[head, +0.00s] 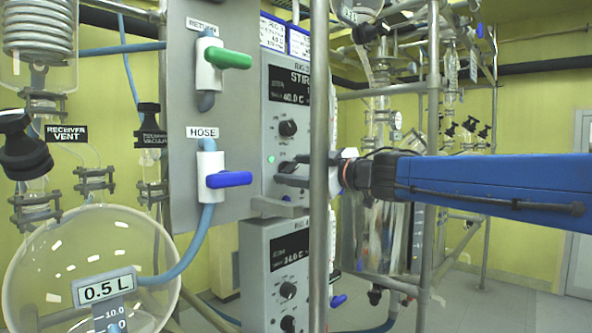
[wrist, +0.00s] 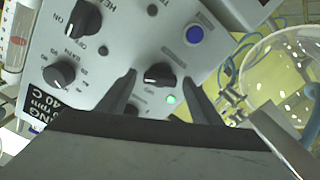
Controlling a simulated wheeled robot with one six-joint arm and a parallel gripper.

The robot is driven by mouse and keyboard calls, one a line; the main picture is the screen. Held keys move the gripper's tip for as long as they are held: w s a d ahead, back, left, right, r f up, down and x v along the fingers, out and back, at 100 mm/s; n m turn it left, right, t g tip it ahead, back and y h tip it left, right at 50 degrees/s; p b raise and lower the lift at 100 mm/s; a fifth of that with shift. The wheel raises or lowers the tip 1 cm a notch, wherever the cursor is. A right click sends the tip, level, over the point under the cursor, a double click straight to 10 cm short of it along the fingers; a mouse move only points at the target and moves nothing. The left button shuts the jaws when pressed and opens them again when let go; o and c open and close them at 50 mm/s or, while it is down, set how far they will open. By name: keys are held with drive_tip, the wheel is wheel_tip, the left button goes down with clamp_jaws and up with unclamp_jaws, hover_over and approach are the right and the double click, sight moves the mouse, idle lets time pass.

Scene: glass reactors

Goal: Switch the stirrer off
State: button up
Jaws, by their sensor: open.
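The stirrer control box (head: 272,110), with a panel headed "STIR…" and a dark display, stands behind a vertical metal pole. Its lower black knob (wrist: 160,74) sits between my gripper's fingertips (wrist: 159,78) in the wrist view, with visible gaps on both sides. A green lamp (wrist: 171,99) is lit beside the knob; it also shows in the head view (head: 270,158). In the head view my open gripper (head: 288,174) reaches in from the right at the box's lower face and partly hides the knob. The knob's exact pointer setting is too small to read.
A second control box (head: 275,250) is just below. Further knobs (wrist: 83,20) and a blue button (wrist: 195,34) are near. The metal pole (head: 319,90) stands close to my gripper. Left are a green valve handle (head: 229,58), a blue one (head: 229,179) and a glass flask (head: 50,265).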

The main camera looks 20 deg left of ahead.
drive_tip(key=c, duration=1.1)
drive_tip(key=shift+o, duration=0.2)
drive_tip(key=n, duration=0.6)
drive_tip(key=shift+f, duration=0.1)
drive_tip(key=n, duration=0.5)
drive_tip(key=shift+f+n, duration=0.15)
drive_tip(key=shift+n, duration=0.15)
drive_tip(key=shift+s, duration=0.1)
